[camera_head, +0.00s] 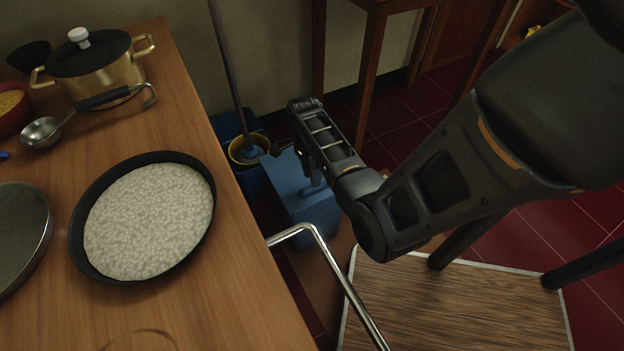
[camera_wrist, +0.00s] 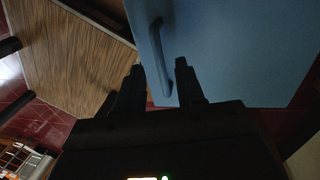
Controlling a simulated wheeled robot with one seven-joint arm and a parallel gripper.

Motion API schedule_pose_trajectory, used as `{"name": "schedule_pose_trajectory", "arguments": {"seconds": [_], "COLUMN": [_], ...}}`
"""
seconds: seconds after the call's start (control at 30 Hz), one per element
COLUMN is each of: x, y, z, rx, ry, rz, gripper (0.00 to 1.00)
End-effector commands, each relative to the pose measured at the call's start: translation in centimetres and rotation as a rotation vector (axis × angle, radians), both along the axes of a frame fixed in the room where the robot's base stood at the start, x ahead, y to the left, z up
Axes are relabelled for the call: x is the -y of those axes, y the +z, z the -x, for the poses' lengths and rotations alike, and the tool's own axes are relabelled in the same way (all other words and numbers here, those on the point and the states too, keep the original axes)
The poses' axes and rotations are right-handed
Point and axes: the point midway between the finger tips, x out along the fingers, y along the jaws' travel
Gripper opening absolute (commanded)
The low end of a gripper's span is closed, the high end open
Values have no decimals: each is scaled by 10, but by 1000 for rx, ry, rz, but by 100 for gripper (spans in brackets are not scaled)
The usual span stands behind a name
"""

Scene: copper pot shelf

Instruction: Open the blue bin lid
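The blue bin (camera_head: 310,225) stands on the floor beside the wooden counter, its lid (camera_head: 288,172) seen from above and partly covered by my wrist. The lid looks closed. A blue bar handle (camera_head: 313,188) stands out from it. In the wrist view the blue panel (camera_wrist: 225,50) fills the upper right and the handle (camera_wrist: 156,45) runs down it. My gripper (camera_wrist: 160,68) is open, with one dark finger on each side of the handle's lower end in the picture. I cannot tell whether either finger touches it.
The counter (camera_head: 235,290) edge lies left of the bin and carries a dark pan (camera_head: 145,215) and a brass pot (camera_head: 95,65). A yellow-rimmed bucket (camera_head: 248,150) with a mop is behind the bin. A bent metal bar (camera_head: 335,270) and a wood-grain panel (camera_head: 455,310) are in front.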

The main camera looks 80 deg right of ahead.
Motion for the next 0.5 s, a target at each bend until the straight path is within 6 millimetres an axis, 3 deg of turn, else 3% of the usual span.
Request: {"name": "schedule_pose_trajectory", "arguments": {"seconds": [0.2,0.5], "x": [-3,-3], "y": [-16,-17], "z": [2,2], "rx": [0,1], "ry": [1,2], "rz": [0,1], "gripper": [38,35]}}
